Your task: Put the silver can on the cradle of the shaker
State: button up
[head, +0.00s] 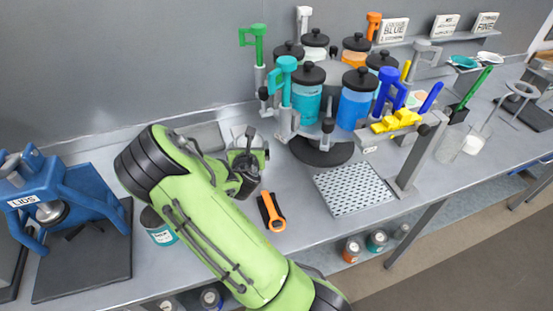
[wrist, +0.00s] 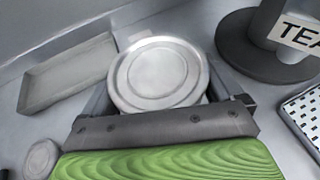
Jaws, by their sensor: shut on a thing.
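The silver can (wrist: 157,72) shows from above in the wrist view as a round metal lid with a raised rim. The fingers of my gripper (head: 247,163) lie on both sides of it and are shut on it. In the head view my gripper is over the bench left of the paint carousel, and my arm and gripper hide most of the can. I cannot tell whether the can touches the bench. I cannot make out the shaker or its cradle for certain in either view.
A shallow grey tray (head: 207,136) lies left of my gripper. The carousel (head: 320,150) with several coloured canisters stands to the right. An orange-handled tool (head: 272,212), a perforated plate (head: 352,190), a blue lid press (head: 72,200) and a teal-labelled can (head: 160,232) are on the bench.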

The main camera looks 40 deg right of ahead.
notch_tip(320, 180, down, 4)
jog(key=shift+d+f+b, duration=0.1)
jog(key=shift+f+b, duration=0.15)
jog(key=shift+b, duration=0.55)
jog(key=s+d, duration=0.1)
jog(key=d, duration=0.1)
jog(key=s+d+p, duration=0.1)
jog(key=d, duration=0.2)
jog(key=s+d+f+p, duration=0.1)
jog(key=d, duration=0.1)
jog(key=shift+s+d, duration=0.15)
jog(key=shift+s, duration=0.1)
jog(key=shift+r+p, duration=0.1)
jog(key=shift+p, duration=0.2)
jog(key=o, duration=1)
jog(key=shift+f, duration=0.25)
jog(key=shift+r, duration=0.1)
